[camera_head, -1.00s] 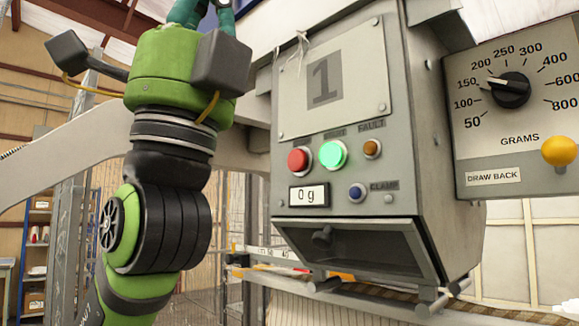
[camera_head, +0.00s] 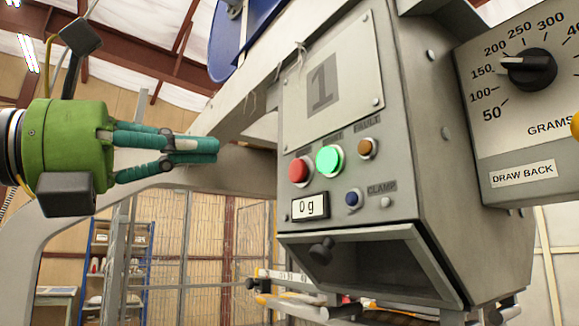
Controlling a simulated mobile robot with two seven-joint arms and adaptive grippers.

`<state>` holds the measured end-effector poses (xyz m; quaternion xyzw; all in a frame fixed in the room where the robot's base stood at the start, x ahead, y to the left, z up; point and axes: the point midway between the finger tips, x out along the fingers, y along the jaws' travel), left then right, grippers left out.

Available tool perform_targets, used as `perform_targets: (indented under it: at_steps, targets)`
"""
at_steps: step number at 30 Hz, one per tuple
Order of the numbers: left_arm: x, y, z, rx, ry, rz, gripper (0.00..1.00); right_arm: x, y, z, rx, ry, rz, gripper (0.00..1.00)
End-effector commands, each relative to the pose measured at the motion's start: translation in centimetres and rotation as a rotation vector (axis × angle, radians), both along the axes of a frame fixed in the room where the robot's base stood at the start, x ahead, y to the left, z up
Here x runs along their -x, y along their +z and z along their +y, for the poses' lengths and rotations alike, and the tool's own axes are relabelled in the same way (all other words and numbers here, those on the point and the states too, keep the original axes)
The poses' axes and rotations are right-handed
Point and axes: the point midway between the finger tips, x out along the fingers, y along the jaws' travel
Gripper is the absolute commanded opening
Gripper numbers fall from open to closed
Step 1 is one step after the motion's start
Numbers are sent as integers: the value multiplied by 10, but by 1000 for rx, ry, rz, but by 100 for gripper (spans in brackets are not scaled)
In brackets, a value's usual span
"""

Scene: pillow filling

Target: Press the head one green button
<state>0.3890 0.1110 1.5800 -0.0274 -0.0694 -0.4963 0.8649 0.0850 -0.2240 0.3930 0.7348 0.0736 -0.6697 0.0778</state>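The green button (camera_head: 329,160) is bright green and sits in a silver ring on the front of the grey head one box (camera_head: 405,165), under the plate marked "1" (camera_head: 335,85). My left gripper (camera_head: 217,150) is to the left of the box, at about the button's height in the picture. Its teal fingers point right, come together at the tips and hold nothing. A clear gap shows between the fingertips and the button. My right gripper is out of view.
Beside the green button are a red button (camera_head: 299,170) and an amber one (camera_head: 367,148). Below are a "0 g" display (camera_head: 310,206) and a blue clamp button (camera_head: 353,198). A grams dial (camera_head: 528,72) is at right. A blue shelf rack (camera_head: 125,260) stands behind.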

Motion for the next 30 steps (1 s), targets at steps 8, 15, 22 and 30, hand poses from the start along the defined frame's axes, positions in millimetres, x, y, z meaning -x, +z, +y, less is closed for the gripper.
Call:
perform_targets:
  at_steps: [8,15,22,30]
  targets:
    - [-7,-6,9,-16,42,38,0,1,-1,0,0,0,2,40]
    - [-8,-6,6,-17,40,37,0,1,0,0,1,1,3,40]
    - [-24,0,-20,-19,36,39,0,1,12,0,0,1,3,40]
    - [-55,8,-69,-18,36,39,0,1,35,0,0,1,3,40]
